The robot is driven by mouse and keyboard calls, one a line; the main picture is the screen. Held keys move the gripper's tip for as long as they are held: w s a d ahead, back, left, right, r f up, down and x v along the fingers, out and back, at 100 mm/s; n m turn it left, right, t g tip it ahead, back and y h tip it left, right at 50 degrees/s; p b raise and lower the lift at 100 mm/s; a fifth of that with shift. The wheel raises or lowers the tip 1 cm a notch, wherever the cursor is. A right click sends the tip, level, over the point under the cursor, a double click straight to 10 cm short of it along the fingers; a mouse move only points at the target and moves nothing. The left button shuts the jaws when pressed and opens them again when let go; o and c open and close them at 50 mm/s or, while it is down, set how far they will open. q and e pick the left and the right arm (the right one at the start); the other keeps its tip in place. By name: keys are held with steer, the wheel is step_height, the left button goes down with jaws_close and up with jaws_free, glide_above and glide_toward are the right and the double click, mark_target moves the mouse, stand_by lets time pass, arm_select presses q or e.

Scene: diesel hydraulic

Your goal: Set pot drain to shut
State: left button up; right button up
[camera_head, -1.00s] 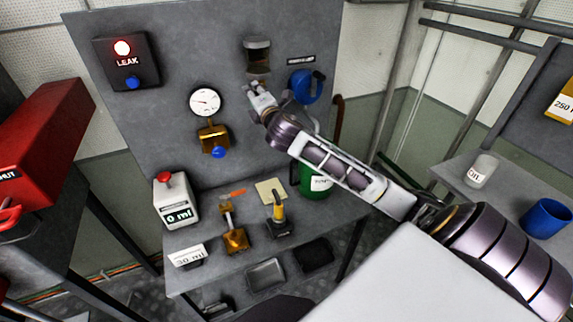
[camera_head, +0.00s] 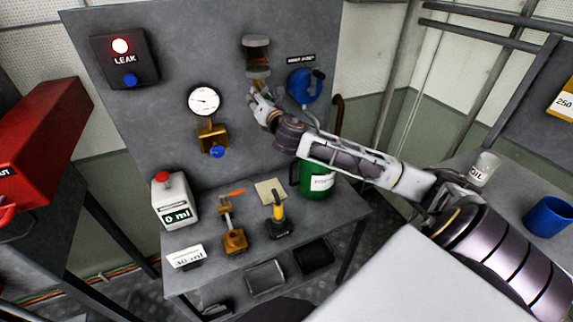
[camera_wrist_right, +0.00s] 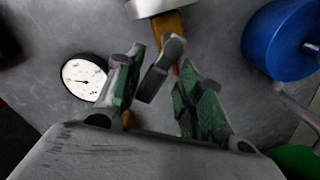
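The pot (camera_head: 257,52) is a small glass-like bowl on the grey panel. Its brass drain fitting is below it, mostly behind my gripper in the head view. In the right wrist view, the brass fitting (camera_wrist_right: 171,24) carries a dark grey drain lever (camera_wrist_right: 160,70) that slants down to the left. My right gripper (camera_wrist_right: 160,62) is open, with one green-padded finger on each side of the lever. I cannot tell whether either finger touches it. In the head view, the right gripper (camera_head: 255,93) is just under the pot. My left gripper is not in view.
A gauge (camera_head: 204,99) with a brass valve is left of the gripper. A blue round unit (camera_head: 302,86) is close on the right. The leak box (camera_head: 124,60) shows a red light. A bench (camera_head: 335,215) below holds a green can (camera_head: 318,184) and tools.

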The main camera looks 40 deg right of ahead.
steer(key=s+n+b, duration=0.2)
steer(key=s+n, duration=0.2)
steer(key=s, duration=0.4)
steer(key=shift+s+a+f+n, duration=0.25)
steer(key=shift+s+a+n, duration=0.1)
steer(key=shift+s+n, duration=0.05)
stand_by(1.0)
steer(key=shift+p+v, duration=0.35)
steer(key=shift+v, duration=0.7)
steer(key=s+a+f+m+g+p, duration=0.1)
steer(key=s+f+m+g, duration=0.1)
steer(key=f+m, duration=0.3)
steer(key=s+a+f+m+g+h+p, duration=0.1)
steer(key=s+f+m+g+p, duration=0.1)
steer(key=s+f+m, duration=0.2)
steer(key=shift+s+f+m+g, duration=0.4)
steer(key=shift+f+m, duration=0.8)
steer(key=shift+f, duration=0.4)
stand_by(0.3)
